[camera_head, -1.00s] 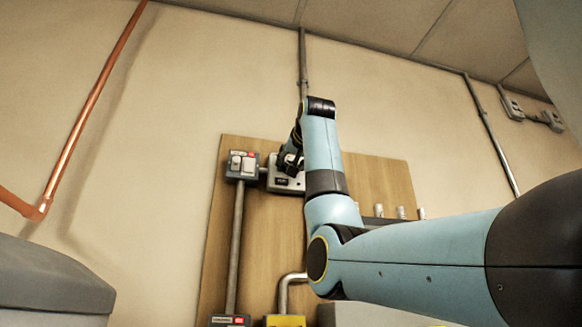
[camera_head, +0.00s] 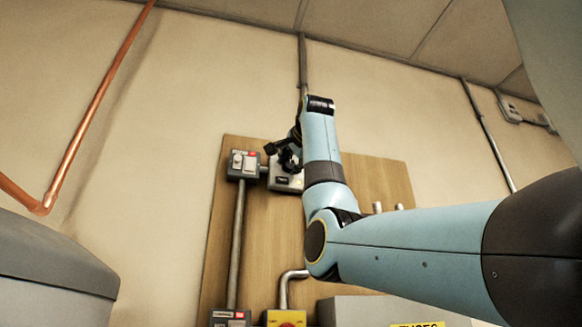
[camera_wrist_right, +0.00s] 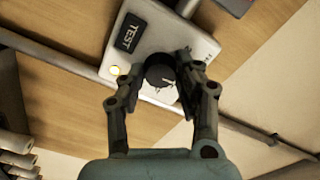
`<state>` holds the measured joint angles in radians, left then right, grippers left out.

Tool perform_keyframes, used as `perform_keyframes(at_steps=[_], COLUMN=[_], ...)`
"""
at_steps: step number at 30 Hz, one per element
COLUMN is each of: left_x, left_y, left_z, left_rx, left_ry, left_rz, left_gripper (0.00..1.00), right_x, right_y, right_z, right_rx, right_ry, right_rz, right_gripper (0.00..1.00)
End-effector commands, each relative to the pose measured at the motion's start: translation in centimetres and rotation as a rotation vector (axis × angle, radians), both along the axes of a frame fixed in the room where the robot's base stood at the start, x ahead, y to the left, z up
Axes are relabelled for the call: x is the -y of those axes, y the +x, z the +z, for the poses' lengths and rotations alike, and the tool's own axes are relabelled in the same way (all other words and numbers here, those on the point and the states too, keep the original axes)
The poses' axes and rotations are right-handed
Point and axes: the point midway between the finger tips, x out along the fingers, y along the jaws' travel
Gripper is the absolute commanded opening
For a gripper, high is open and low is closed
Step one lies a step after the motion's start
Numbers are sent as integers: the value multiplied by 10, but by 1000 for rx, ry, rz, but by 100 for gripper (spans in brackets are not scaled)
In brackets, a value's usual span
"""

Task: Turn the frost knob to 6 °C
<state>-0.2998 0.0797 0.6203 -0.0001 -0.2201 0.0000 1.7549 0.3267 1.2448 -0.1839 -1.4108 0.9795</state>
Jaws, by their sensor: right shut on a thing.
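The frost knob (camera_wrist_right: 158,76) is a round black knob on a pale control box (camera_wrist_right: 204,48), seen in the right wrist view. The scale marks are too small to read. My left gripper is not in view.
A grey switch box (camera_head: 242,165) stands close to the left of the control box on a wooden board (camera_head: 262,245). Conduits run along the board. A yellow box with a red knob (camera_head: 286,319) is below. A copper pipe (camera_head: 100,95) runs up the left wall.

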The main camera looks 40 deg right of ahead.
Motion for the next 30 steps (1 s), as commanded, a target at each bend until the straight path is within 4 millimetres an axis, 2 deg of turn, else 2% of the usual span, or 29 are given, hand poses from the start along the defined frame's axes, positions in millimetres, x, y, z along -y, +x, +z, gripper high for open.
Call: perform_keyframes(at_steps=[18,19,24,30], left_x=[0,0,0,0], left_y=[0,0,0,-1], left_z=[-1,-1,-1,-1], left_rx=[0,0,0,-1], left_ry=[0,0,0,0], left_rz=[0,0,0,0], left_gripper=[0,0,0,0], right_x=[0,0,0,0], right_y=[0,-1,0,0], right_z=[1,1,1,0], right_rx=[21,21,20,19], right_ry=[33,33,33,33], right_rz=[-1,-1,0,-1], right_gripper=[1,37,56,56])
